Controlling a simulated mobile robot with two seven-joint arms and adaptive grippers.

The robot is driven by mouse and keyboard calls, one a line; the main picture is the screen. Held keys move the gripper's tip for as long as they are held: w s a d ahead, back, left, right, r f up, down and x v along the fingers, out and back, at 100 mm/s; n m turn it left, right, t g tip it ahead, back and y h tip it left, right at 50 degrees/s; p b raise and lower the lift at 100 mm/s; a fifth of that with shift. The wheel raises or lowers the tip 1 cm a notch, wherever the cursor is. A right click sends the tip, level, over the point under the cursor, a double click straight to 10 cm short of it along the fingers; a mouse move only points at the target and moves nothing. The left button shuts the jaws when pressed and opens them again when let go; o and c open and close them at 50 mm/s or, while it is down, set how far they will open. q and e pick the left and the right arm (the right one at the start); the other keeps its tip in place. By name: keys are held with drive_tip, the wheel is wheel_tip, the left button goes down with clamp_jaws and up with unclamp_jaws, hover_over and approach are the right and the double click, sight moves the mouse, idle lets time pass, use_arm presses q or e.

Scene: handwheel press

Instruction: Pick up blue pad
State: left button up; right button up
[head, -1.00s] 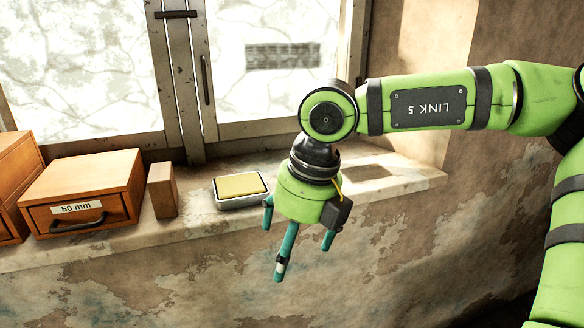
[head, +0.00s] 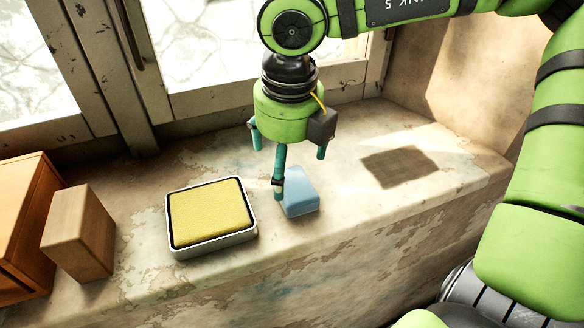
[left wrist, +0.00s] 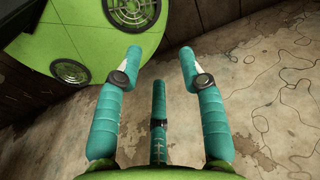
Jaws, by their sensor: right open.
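The blue pad (head: 303,196) is a small wedge-like light blue block on the stone window sill, in the head view. My right gripper (head: 285,168) points down at it with its teal fingers spread and empty. One finger overlaps the pad's left edge in the picture; whether it touches cannot be told. My left gripper (left wrist: 160,62) shows in the left wrist view with its teal fingers apart and nothing between them.
A metal tray (head: 211,246) with a yellow sponge (head: 208,212) sits left of the pad on the sill (head: 345,208). A wooden block (head: 78,238) and an orange-brown drawer box (head: 22,225) stand farther left. The window frame is behind. The sill to the right is clear.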

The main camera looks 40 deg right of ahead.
sight(288, 186)
drive_tip(key=shift+s+f+p, duration=0.2)
drive_tip(key=shift+f+p, duration=0.25)
drive_tip(key=shift+f, duration=0.05)
drive_tip(key=shift+s+f+p, duration=0.15)
drive_tip(key=shift+f+p, duration=0.25)
drive_tip(key=shift+f, duration=0.1)
drive_tip(key=f, duration=0.1)
drive_tip(key=f+p, duration=0.1)
drive_tip(key=w+f, duration=0.1)
drive_tip(key=shift+d+f+p, duration=0.2)
drive_tip(key=shift+d+p, duration=0.05)
drive_tip(key=shift+p, duration=0.1)
drive_tip(key=shift+f, duration=0.45)
drive_tip(key=c, duration=1.1)
use_arm(q)
drive_tip(key=r, duration=0.1)
drive_tip(key=s+r, duration=0.1)
drive_tip(key=r, duration=0.1)
drive_tip(key=shift+s+a+r, duration=0.25)
drive_tip(key=shift+a+r, duration=0.05)
use_arm(e)
drive_tip(key=shift+c, duration=0.2)
